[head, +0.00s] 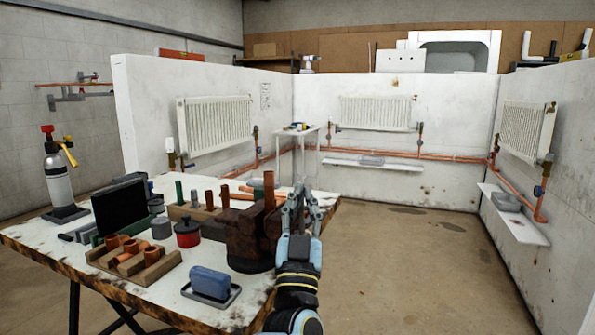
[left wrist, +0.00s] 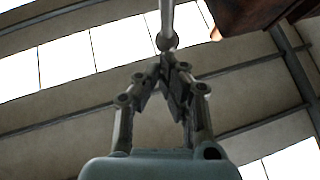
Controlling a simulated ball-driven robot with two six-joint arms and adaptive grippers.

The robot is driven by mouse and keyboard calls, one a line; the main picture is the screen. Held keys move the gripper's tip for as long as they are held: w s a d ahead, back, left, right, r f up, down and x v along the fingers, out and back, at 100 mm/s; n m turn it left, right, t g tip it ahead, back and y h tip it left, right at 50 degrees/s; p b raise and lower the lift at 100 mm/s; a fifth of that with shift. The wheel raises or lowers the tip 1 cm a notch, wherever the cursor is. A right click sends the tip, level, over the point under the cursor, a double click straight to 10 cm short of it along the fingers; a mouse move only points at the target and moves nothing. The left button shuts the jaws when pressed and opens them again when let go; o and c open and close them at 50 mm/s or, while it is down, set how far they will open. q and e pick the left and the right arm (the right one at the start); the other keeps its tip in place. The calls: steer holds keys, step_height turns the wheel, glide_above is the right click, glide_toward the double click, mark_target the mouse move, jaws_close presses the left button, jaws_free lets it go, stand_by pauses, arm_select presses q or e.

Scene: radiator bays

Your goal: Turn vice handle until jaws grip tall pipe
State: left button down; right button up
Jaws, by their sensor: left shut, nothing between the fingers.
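The rusty brown vice (head: 246,228) stands at the right end of the workbench. A tall copper-brown pipe (head: 269,186) rises upright at its jaws; I cannot tell whether the jaws touch it. My left gripper (head: 303,194) is just right of the vice, fingers pointing up, shut and empty. In the left wrist view, the fingertips (left wrist: 170,62) meet just below the ball end of a grey bar, the vice handle (left wrist: 167,22). I cannot tell whether they touch it. A brown part of the vice (left wrist: 250,14) shows at the upper right. My right gripper is not in view.
Radiator bays stand behind. The floor at right is clear.

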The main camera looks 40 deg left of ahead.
arm_select(q)
steer(key=w+a+m+g+h+p, duration=0.2)
steer(key=w+g+h+p, duration=0.2)
steer(key=w+p, duration=0.7)
steer(key=shift+a+f+m+g+p, duration=0.35)
steer(key=shift+g+p, duration=0.55)
steer(key=shift+p, duration=1.75)
steer(key=shift+w, duration=0.1)
